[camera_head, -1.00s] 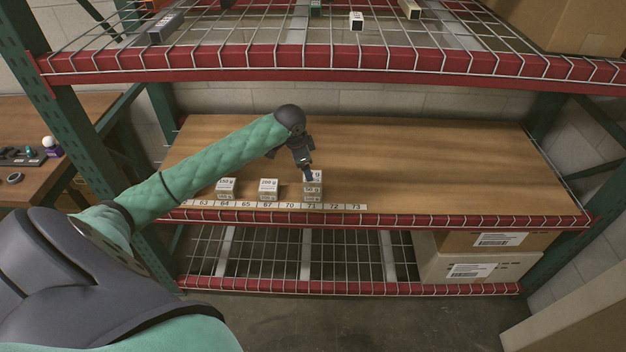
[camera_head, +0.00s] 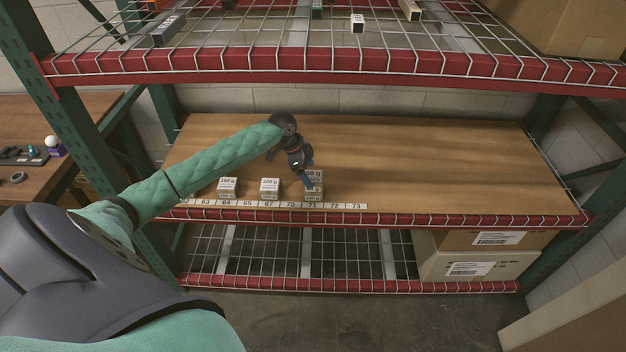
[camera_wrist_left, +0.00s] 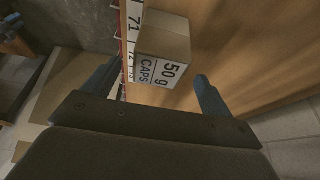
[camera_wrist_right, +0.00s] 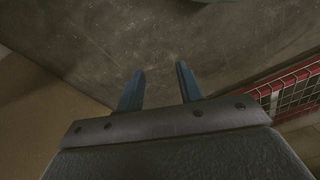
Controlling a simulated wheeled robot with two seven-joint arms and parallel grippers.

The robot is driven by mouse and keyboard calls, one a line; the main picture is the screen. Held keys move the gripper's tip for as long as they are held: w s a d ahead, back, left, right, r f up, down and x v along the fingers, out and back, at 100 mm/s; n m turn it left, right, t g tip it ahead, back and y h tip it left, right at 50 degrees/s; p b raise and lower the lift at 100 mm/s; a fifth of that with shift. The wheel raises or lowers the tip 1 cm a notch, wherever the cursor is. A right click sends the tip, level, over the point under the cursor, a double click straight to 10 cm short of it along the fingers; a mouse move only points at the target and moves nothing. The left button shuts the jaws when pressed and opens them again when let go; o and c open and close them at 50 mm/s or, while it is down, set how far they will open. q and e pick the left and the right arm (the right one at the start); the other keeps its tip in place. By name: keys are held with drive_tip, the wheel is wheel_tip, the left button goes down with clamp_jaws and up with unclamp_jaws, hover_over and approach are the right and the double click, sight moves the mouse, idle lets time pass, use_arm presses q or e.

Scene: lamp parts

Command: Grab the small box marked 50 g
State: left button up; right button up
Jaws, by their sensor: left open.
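The small box marked 50 g (camera_head: 315,176) sits on top of another small box (camera_head: 314,193) near the shelf's front edge, by label 71. My left gripper (camera_head: 308,184) is at the left side of this stack and partly covers it. In the left wrist view the cardboard box, with a white label reading 50 g CAPS (camera_wrist_left: 163,71), shows between the spread fingers of my open left gripper (camera_wrist_left: 155,84). No grip on it shows. My right gripper (camera_wrist_right: 160,76) is open and empty above the grey floor, and it does not show in the head view.
Two other stands of small labelled boxes, 150 g (camera_head: 228,184) and 200 g (camera_head: 270,185), are to the left. A numbered strip (camera_head: 255,204) runs along the front edge. The wooden shelf (camera_head: 430,160) is clear behind and to the right. A red-edged wire shelf (camera_head: 330,62) is above.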

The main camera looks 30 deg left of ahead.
sight(312, 176)
use_arm(q)
drive_tip(key=shift+p+x, duration=0.65)
drive_tip(key=shift+x, duration=1.35)
drive_tip(key=c, duration=1.1)
use_arm(e)
drive_tip(key=f, duration=0.3)
drive_tip(key=d+f, duration=0.1)
drive_tip(key=f, duration=0.1)
drive_tip(key=shift+s+d, duration=0.1)
drive_tip(key=shift+s, duration=0.25)
use_arm(q)
drive_tip(key=shift+o, duration=0.2)
